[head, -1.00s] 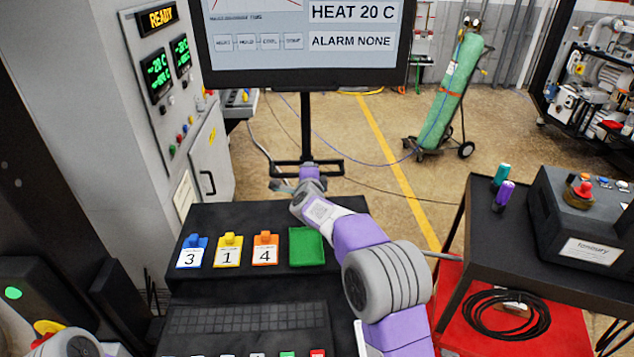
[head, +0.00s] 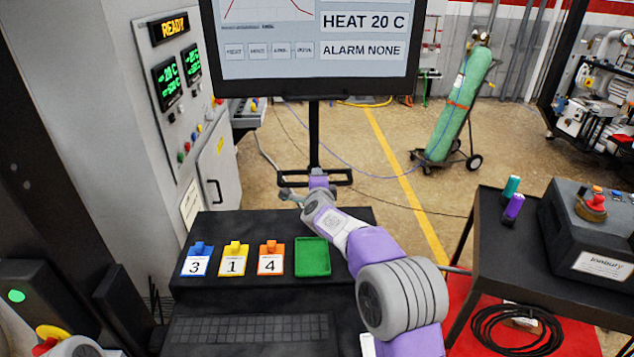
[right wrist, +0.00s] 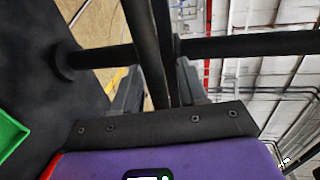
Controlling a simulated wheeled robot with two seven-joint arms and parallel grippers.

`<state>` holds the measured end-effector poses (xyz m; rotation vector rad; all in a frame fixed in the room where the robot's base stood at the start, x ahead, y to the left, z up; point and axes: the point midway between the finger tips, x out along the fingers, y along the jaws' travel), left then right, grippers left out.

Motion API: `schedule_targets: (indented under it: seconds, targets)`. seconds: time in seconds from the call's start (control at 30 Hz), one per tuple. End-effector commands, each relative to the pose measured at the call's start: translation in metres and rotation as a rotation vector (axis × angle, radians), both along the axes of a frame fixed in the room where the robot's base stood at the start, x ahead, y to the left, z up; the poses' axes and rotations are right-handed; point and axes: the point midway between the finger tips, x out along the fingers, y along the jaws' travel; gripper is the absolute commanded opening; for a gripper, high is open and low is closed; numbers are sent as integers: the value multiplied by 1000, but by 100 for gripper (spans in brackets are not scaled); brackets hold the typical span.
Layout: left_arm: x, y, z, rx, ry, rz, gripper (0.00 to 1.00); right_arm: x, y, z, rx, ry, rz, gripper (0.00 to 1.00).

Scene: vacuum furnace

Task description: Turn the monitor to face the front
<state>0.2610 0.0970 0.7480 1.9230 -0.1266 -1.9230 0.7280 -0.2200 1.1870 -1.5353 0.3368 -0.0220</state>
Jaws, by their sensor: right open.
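The monitor (head: 315,85) hangs at the top of the head view, its top cut off. Its lit screen faces me nearly square on and reads HEAT 20 C and ALARM NONE. A black post (head: 314,135) runs down from it to a dark horizontal bar frame (head: 340,178) behind the console. My right gripper (head: 317,174) is at the foot of the post. In the right wrist view, its open fingers (right wrist: 158,85) stand on both sides of dark bars; contact cannot be told. My left gripper is not seen; only part of that arm shows at bottom left.
The console (head: 235,220) holds numbered blue, yellow and orange tags and a green tray (head: 312,257). A furnace cabinet (head: 215,165) stands at left. A dark cart (head: 520,245) stands at right. A green gas cylinder (head: 460,105) stands behind on open floor.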

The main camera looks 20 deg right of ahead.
Motion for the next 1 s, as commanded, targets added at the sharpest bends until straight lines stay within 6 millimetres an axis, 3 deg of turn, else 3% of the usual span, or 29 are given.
schedule_targets:
  seconds: [0.17,0.63,1.0]
  targets:
    - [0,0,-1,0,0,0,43,-6,1,1,0,1,1,42]
    - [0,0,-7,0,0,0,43,-64,15,14,2,-1,1,42]
    - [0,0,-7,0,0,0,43,-72,17,15,0,0,0,42]
